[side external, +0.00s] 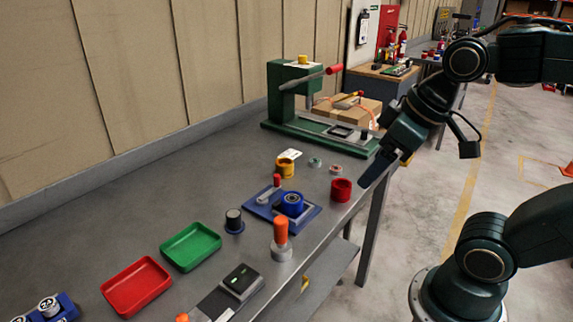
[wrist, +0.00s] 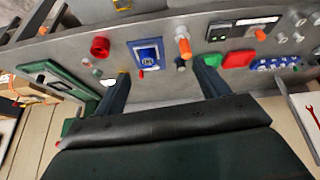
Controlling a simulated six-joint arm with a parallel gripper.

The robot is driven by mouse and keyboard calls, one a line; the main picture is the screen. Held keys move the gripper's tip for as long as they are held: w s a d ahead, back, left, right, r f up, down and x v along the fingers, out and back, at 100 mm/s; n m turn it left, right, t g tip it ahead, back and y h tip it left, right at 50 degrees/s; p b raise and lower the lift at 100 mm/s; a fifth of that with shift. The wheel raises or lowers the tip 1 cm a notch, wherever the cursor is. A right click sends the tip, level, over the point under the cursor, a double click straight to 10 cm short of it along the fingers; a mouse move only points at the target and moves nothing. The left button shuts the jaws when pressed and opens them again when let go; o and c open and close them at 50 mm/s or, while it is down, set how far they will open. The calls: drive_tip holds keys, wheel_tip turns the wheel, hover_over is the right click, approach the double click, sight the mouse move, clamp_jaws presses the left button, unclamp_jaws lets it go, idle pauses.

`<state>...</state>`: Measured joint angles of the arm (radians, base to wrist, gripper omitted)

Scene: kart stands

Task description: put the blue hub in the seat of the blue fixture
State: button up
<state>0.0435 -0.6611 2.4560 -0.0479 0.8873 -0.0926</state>
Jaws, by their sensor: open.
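The blue hub (side external: 292,203) is a short blue ring with a dark centre. It stands on the blue fixture (side external: 262,211), a flat blue plate with a grey part and a red-handled clamp. I cannot tell whether the hub sits down in the seat or rests on top of it. The fixture also shows small in the wrist view (wrist: 139,46), between my fingers and beyond them. My gripper (side external: 385,165) is open and empty, above the table's right edge and away from the hub. In the wrist view its two fingers (wrist: 160,72) are wide apart.
A red ring (side external: 341,190) and a yellow ring (side external: 286,167) stand near the fixture. An orange-handled tool (side external: 281,238) stands in front, a dark cylinder (side external: 234,221) to the left. A green press (side external: 310,120) is behind. Green (side external: 190,246) and red (side external: 136,287) trays lie left.

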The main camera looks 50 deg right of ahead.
drive_tip(key=shift+s+f+m, duration=0.1)
drive_tip(key=shift+s+m, duration=0.4)
drive_tip(key=shift+s, duration=0.5)
